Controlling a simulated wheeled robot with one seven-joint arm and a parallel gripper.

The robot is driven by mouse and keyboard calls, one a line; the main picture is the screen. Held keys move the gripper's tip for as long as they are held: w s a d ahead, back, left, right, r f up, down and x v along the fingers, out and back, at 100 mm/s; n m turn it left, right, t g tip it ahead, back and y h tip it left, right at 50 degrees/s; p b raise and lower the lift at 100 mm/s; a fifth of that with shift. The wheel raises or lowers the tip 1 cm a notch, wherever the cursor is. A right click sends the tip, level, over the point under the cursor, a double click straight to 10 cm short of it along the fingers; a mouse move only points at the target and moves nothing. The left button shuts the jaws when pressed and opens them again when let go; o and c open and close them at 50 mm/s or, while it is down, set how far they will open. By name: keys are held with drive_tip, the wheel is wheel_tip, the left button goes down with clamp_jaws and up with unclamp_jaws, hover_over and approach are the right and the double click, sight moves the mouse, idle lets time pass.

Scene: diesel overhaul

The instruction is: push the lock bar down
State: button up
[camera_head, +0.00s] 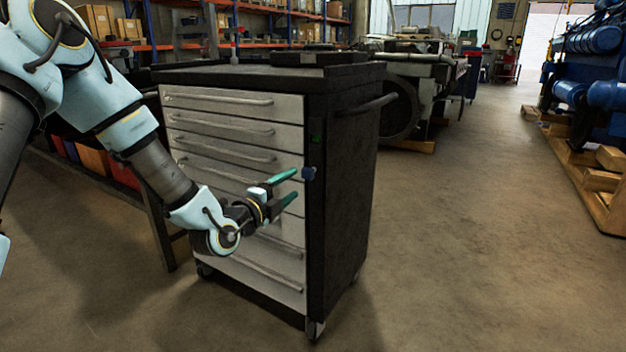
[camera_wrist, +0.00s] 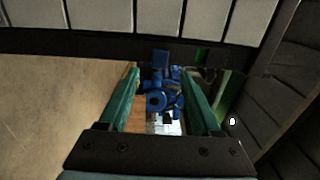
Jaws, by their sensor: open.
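The tool cabinet (camera_head: 345,190) has white drawers, all closed, and a black body. The lock bar appears to be the black upright strip (camera_head: 317,215) along the front right edge. A blue tab (camera_head: 308,173) sticks out of it, and a small green light (camera_head: 316,139) shows above. My gripper (camera_head: 296,184) is open in front of the strip, its green fingers pointing at it near the blue tab. In the wrist view a blue block (camera_wrist: 161,58), probably the same tab, shows between the fingertips (camera_wrist: 161,74). I cannot tell whether they touch it.
The cabinet's side handle (camera_head: 367,105) juts out on the right. A dark tray (camera_head: 320,58) lies on top. A bench leg (camera_head: 158,225) stands left of the cabinet. A blue engine (camera_head: 595,95) rests on wooden pallets at far right. The floor between is clear.

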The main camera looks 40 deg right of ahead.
sight(306, 175)
drive_tip(key=x, duration=0.8)
drive_tip(key=shift+w+d, duration=0.15)
drive_tip(key=shift+d, duration=0.2)
drive_tip(key=shift+c, duration=0.2)
clamp_jaws()
idle(0.8)
